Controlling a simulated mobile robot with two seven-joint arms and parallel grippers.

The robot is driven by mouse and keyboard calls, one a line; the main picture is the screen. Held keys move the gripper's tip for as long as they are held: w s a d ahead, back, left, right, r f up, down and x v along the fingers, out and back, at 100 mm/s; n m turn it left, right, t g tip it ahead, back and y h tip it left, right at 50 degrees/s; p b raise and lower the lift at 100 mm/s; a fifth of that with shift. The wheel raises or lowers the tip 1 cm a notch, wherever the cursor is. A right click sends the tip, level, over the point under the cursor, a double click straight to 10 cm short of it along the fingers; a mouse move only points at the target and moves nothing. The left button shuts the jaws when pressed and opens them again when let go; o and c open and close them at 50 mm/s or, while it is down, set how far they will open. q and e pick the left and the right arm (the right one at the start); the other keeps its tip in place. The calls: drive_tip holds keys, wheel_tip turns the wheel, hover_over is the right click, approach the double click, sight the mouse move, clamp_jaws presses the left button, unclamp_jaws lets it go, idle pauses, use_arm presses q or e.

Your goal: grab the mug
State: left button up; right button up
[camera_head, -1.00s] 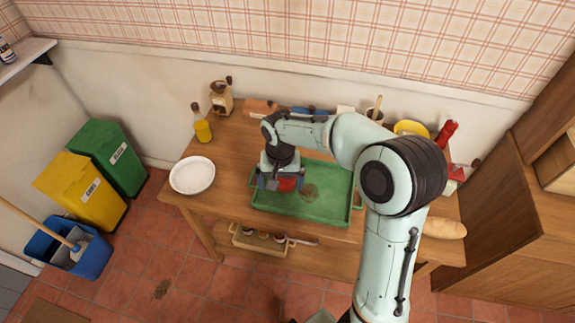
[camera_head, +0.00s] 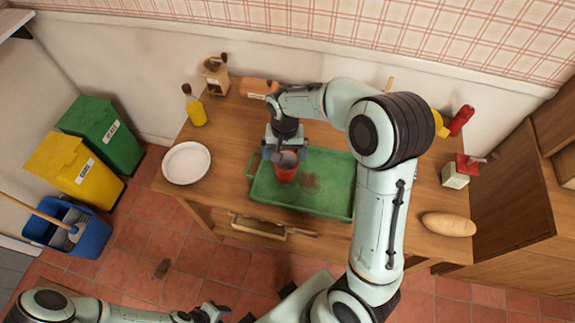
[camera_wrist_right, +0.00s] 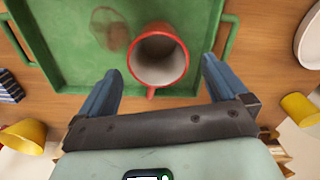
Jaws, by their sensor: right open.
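A red mug (camera_head: 286,172) with a pale inside stands on the left part of a green tray (camera_head: 330,205) on the wooden table. In the right wrist view the mug (camera_wrist_right: 158,58) shows its open top, with its handle turned toward the gripper. My right gripper (camera_head: 287,155) is over the mug's far side. In the wrist view its blue fingers (camera_wrist_right: 158,82) are open and spread wider than the mug, with the mug's body mostly beyond the tips and nothing held. My left gripper (camera_head: 207,314) is low at the bottom edge, away from the table; its jaws are unclear.
A white plate (camera_head: 186,163) lies left of the tray. A bread loaf (camera_head: 449,224) lies at the right. A dark stain marks the tray. My right arm covers part of the table's back.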

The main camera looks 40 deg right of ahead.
sight(286, 161)
drive_tip(key=shift+w+d+f, duration=0.15)
drive_tip(key=shift+d+f, duration=0.05)
drive_tip(key=shift+f, duration=1.35)
drive_tip(key=shift+w+d+f, duration=0.1)
drive_tip(key=shift+d+f, duration=0.05)
drive_tip(key=shift+f, duration=1.4)
drive_tip(key=c, duration=1)
